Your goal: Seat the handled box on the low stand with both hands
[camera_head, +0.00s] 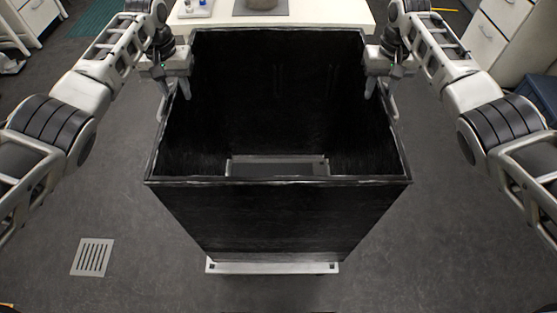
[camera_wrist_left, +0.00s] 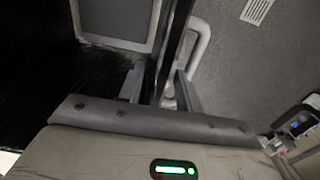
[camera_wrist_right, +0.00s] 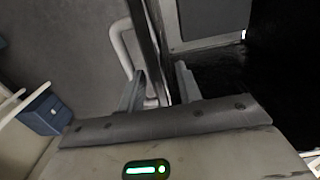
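The black open-topped box (camera_head: 280,215) stands upright in the middle of the head view. A pale handle shows outside its wall in the left wrist view (camera_wrist_left: 203,42), and another in the right wrist view (camera_wrist_right: 118,45). The low stand (camera_head: 272,267) shows as a pale strip below the box's front; I cannot tell whether the box touches it. A grey panel with a pale rim (camera_head: 278,168) shows at the bottom inside the box. My left gripper (camera_head: 174,92) is open, fingers astride the left wall. My right gripper (camera_head: 380,92) is open, fingers astride the right wall.
A white table (camera_head: 335,13) stands behind the box with a grey item on it. White drawer cabinets (camera_head: 487,38) stand at the back right. A floor grate (camera_head: 92,257) lies at the front left.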

